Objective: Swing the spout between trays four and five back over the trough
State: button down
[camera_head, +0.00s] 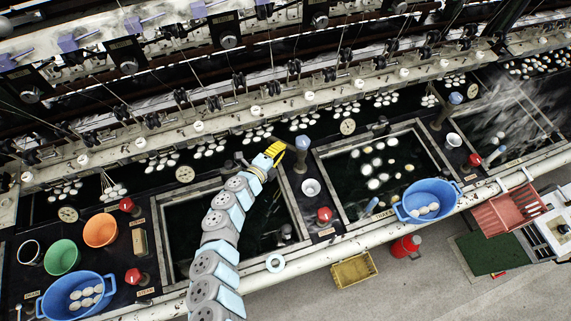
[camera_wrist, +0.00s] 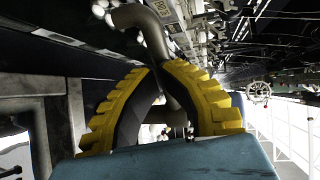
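The spout is a curved grey metal pipe (camera_wrist: 146,22) in the wrist view; it bends over and runs down between my fingers. My gripper (camera_wrist: 158,72) has its yellow fingers drawn together in an arch, with their tips closed at the pipe. In the head view my gripper (camera_head: 284,150) is over the divider between two dark water basins, beside a blue-grey post (camera_head: 302,144). The fingers and wrist mostly hide the spout there. The left basin (camera_head: 180,258) is partly under my arm. The right basin (camera_head: 330,203) holds several floating white cocoons. I cannot tell the tray numbers.
A white cup (camera_head: 311,188) and a red-topped fitting (camera_head: 323,215) stand on the divider close to my gripper. A blue bowl (camera_head: 429,193) sits at the right basin's front edge. Orange (camera_head: 100,230) and green (camera_head: 62,257) bowls stand left. Reeling machinery runs along the back.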

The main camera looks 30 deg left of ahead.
jog(key=shift+w, duration=0.45)
jog(key=shift+w+f+b, duration=0.2)
jog(key=shift+w+b, duration=0.25)
jog(key=shift+b, duration=0.4)
jog(key=shift+w+a+b, duration=0.1)
jog(key=shift+w+b, duration=0.45)
jog(key=shift+b, duration=0.05)
jog(key=shift+w+d+r+b, duration=0.15)
jog(key=shift+w+d+b, duration=0.05)
jog(key=shift+w+b, duration=0.6)
jog(key=shift+r, duration=0.1)
